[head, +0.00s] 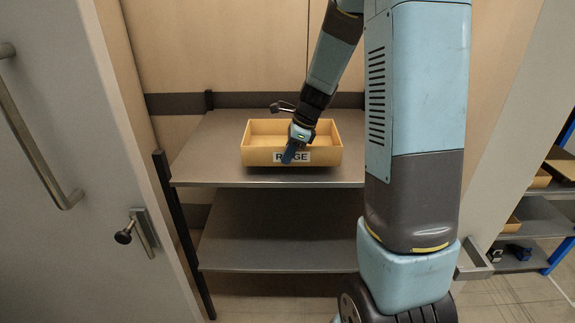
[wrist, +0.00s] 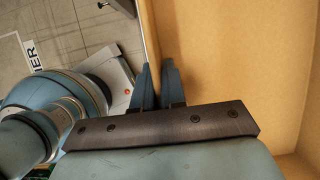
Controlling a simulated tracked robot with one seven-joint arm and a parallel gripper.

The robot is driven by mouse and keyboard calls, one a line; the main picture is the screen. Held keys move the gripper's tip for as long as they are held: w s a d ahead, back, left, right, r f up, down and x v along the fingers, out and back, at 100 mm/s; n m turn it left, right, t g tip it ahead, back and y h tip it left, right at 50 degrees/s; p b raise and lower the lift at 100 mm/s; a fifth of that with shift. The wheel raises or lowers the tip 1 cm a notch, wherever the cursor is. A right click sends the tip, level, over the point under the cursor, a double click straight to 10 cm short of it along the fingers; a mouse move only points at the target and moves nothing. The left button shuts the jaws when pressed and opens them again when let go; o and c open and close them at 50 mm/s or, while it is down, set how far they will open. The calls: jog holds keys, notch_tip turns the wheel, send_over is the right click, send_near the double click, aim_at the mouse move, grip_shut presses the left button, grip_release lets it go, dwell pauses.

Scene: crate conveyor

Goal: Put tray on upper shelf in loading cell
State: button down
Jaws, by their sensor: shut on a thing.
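The tray (head: 329,148) is an orange-tan open box with a partly covered label on its front. In the head view it is at the upper shelf (head: 205,163), level, near the shelf's front edge. I cannot tell whether its base touches the shelf. My gripper (head: 290,153) is shut on the tray's front wall, in front of the label. In the wrist view the blue fingers (wrist: 157,88) are close together at the wall, and the tray's inside (wrist: 230,60) fills the right side. The tray looks empty where it shows.
A lower shelf (head: 275,228) below is bare where it shows. A door (head: 70,150) with a long handle stands at the left. At the far right, blue-framed shelving (head: 540,215) holds other trays. My arm hides the shelf's right end.

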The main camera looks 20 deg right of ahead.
jog(key=shift+w+a+f, duration=0.2)
jog(key=shift+w+f, duration=0.05)
jog(key=shift+f, duration=0.1)
notch_tip(320, 180, down, 4)
jog(key=shift+w+a+r, duration=0.15)
jog(key=shift+r, duration=0.1)
jog(key=c, duration=1.2)
grip_release()
jog(key=shift+f, duration=0.1)
